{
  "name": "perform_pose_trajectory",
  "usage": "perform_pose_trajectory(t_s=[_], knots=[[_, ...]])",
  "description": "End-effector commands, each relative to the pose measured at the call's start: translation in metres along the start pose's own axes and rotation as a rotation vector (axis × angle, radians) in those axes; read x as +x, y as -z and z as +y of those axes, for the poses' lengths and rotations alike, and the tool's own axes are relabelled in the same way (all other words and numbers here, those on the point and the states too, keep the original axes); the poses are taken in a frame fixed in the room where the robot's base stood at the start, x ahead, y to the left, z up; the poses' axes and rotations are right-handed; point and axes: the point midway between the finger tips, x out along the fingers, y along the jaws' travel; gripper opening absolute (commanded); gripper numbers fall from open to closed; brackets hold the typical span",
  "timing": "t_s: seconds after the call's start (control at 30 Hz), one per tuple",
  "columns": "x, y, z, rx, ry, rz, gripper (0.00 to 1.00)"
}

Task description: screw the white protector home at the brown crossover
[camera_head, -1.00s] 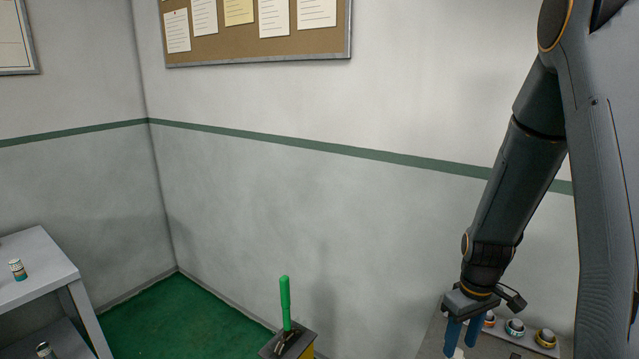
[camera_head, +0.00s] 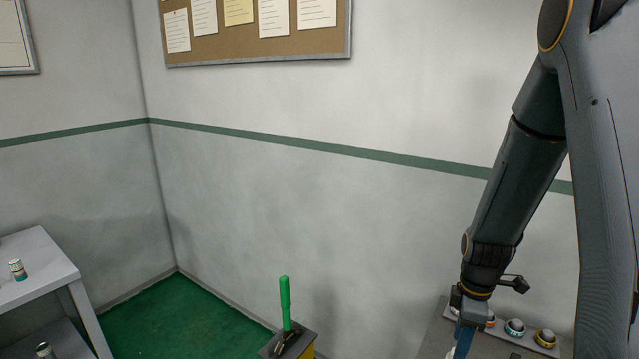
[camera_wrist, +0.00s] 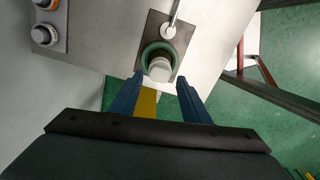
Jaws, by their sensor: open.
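In the wrist view a white cylindrical piece, seemingly the white protector (camera_wrist: 159,70), sits within a green ring (camera_wrist: 149,53) on a dark plate. My gripper (camera_wrist: 158,92) is open, with its blue fingers apart on either side below the white piece in the picture; I see no contact. In the head view my gripper (camera_head: 462,345) is at the bottom edge, its fingers seen nearly edge-on and partly cut off. I cannot make out a brown crossover; any thread under the white piece is hidden.
A green upright handle (camera_head: 285,300) stands at bottom centre. A grey table (camera_head: 40,265) is at left.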

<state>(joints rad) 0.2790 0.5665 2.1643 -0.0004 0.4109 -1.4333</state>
Motion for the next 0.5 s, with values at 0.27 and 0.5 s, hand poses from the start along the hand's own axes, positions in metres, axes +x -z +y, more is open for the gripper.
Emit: perform_pose_trajectory(t_s=[0.27, 0.5], knots=[[0.003, 0.0, 0.0, 0.002, 0.0, 0.0, 0.43], [0.019, 0.0, 0.0, 0.003, 0.001, 0.0, 0.43]])
